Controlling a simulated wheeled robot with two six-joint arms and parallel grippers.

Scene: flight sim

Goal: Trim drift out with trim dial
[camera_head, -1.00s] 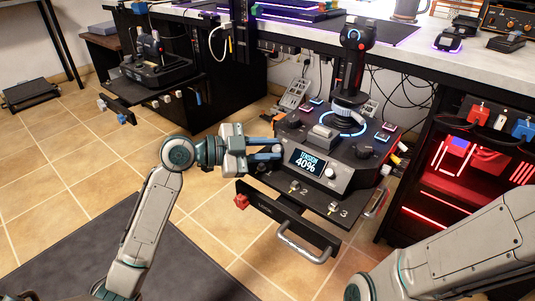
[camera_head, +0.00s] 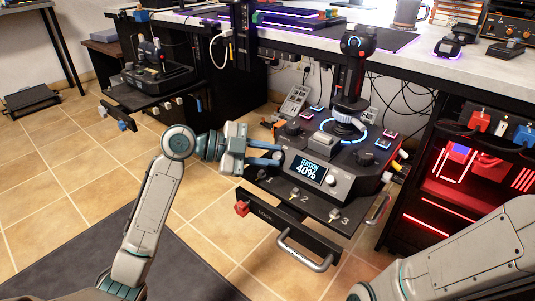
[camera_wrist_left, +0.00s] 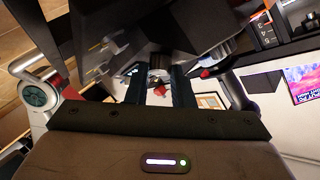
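The black flight-stick console (camera_head: 345,180) stands on a pull-out shelf, with a joystick (camera_head: 352,80) rising from it. I cannot tell which is the trim dial. My left gripper (camera_head: 280,155) is open at the console's left side, its two blue fingers apart and pointing right. The left wrist view shows the fingers (camera_wrist_left: 160,88) apart with a small dark part between them; contact is unclear. My right gripper is out of view.
A drawer front with a metal handle (camera_head: 303,252) and numbered switches lies below the console. A red-lit computer case (camera_head: 455,190) stands right. The desk edge (camera_head: 400,58) overhangs behind, with loose cables beneath. Tiled floor (camera_head: 205,215) is free at left.

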